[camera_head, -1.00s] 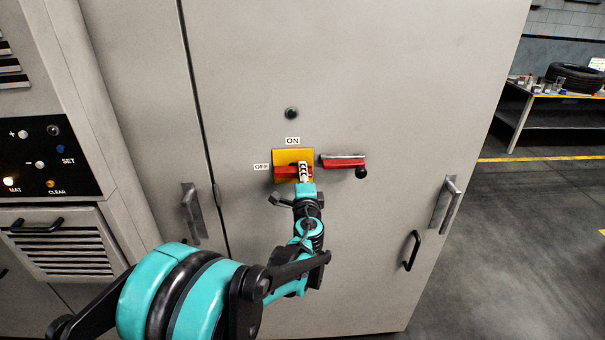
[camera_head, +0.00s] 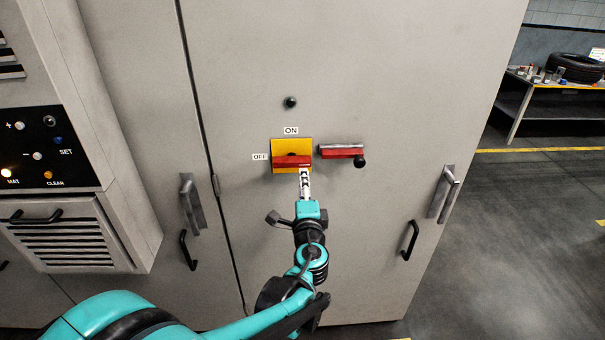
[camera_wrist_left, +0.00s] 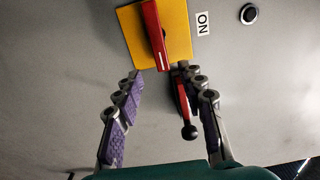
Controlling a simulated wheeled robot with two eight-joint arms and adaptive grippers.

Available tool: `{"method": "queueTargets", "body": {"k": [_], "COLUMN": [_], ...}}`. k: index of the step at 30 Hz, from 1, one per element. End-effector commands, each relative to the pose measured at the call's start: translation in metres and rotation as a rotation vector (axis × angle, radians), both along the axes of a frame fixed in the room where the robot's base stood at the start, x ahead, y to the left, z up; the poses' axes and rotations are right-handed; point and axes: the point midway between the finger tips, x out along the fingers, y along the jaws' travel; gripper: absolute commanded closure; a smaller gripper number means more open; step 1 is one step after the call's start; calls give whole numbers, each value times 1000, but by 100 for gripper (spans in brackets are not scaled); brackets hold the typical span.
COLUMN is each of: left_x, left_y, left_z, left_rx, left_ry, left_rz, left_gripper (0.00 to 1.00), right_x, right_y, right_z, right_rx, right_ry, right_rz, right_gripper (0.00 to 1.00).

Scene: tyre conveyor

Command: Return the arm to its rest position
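My left gripper (camera_head: 305,172) is in front of the cabinet, just below the red switch handle (camera_head: 292,161) on its yellow plate (camera_head: 306,143). The handle lies level, pointing towards the OFF label (camera_head: 260,157). In the left wrist view my gripper (camera_wrist_left: 165,78) is open, its two purple-padded fingers wide apart with nothing held. The red handle (camera_wrist_left: 155,35) and yellow plate (camera_wrist_left: 178,22) are beyond the fingertips there. A red lever with a black ball (camera_wrist_left: 190,132) shows between the fingers. My right gripper is in neither view.
The grey cabinet (camera_head: 370,60) fills the middle, with door handles (camera_head: 446,194) and a red lever (camera_head: 341,151) right of the switch. A control panel (camera_head: 45,150) stands at the left. A table (camera_head: 555,86) with a tyre (camera_head: 576,68) is at the far right; floor between is clear.

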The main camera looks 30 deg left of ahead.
Motion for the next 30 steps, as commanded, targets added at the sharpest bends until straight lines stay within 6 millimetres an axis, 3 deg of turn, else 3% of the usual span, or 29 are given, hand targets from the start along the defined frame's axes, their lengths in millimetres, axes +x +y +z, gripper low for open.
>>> {"method": "queueTargets", "body": {"k": [6,23,26,30], "left_x": [-14,-18,-30,-68], "left_y": [-9,-8,-3,-1], "left_z": [0,-3,-15,-55], "left_rx": [0,-27,-138,-453], "left_ry": [0,0,1,24], "left_rz": [-1,6,34,113], "left_gripper": [60,60,60,60], "right_x": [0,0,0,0], "right_y": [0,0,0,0], "right_z": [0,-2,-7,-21], "right_rx": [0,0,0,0], "right_ry": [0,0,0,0], "right_rz": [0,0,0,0], "right_gripper": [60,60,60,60]}}
